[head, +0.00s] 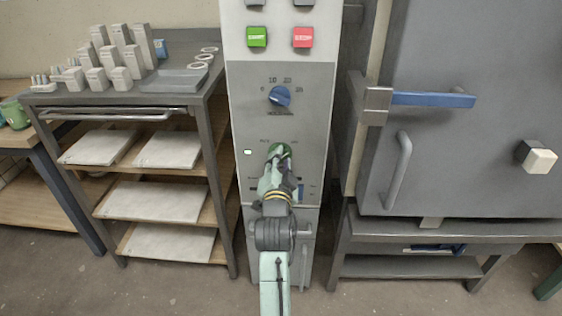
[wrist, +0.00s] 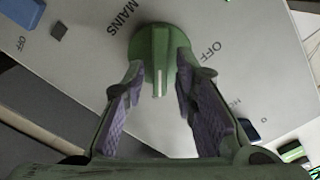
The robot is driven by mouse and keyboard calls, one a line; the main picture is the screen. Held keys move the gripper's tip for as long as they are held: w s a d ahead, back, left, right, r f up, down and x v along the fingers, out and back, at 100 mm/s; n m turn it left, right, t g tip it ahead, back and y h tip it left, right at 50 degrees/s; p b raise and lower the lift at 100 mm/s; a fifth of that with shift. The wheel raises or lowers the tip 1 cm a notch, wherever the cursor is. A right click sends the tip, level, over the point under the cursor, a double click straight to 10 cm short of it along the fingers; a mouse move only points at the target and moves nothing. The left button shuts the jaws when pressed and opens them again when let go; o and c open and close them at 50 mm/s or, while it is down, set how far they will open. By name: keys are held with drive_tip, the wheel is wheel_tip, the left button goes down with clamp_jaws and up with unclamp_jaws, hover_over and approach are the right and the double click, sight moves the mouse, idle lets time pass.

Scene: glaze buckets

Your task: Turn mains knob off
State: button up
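The mains knob (wrist: 158,55) is round and green with a raised grip bar and a white pointer line. In the wrist view the panel around it reads MAINS at its upper left and OFF at its right. The pointer line lies along the middle of the picture, not towards OFF. My gripper (wrist: 158,80) is open, with one purple-padded finger on each side of the bar. Whether the pads touch it, I cannot tell. In the head view the knob (head: 279,150) shows at the tip of my gripper (head: 278,165), which partly hides it.
Above on the panel are a blue dial (head: 279,96), a green START button (head: 257,37) and a red button (head: 303,37). A kiln door (head: 470,120) with handles stands right. A shelf cart (head: 130,110) with blocks stands left.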

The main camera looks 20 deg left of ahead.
clamp_jaws()
drive_tip(key=shift+n, duration=0.3)
drive_tip(key=n+p, duration=0.1)
drive_tip(key=n, duration=0.1)
drive_tip(key=shift+r+n, duration=0.1)
drive_tip(key=shift+n, duration=0.3)
drive_tip(key=n+p, duration=0.2)
drive_tip(key=n, duration=0.2)
drive_tip(key=n+p, duration=0.2)
drive_tip(key=n, duration=0.3)
drive_tip(key=a+n+p, duration=0.1)
drive_tip(key=n+p, duration=0.1)
drive_tip(key=n, duration=0.3)
drive_tip(key=shift+s, duration=0.1)
drive_tip(key=shift+n, duration=0.4)
